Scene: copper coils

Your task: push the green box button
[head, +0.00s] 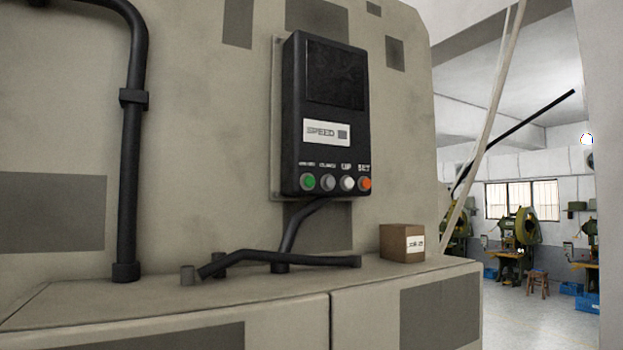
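A black control box (329,120) is mounted upright on the beige machine wall, near the middle of the head view. It has a dark screen at the top and a white SPEED label below it. The green button (308,182) is the leftmost in a row along the bottom edge of the box. To its right are a grey button (328,183), a white button (347,184) and an orange-red button (365,184). Nothing covers the green button. Neither of my grippers shows in the head view.
A beige ledge (290,291) runs below the box. On it are a black lever-like bar (310,260) and a small brown box (401,243). A thick black pipe (131,190) runs up the wall at left. A workshop with green machines (517,235) lies at right.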

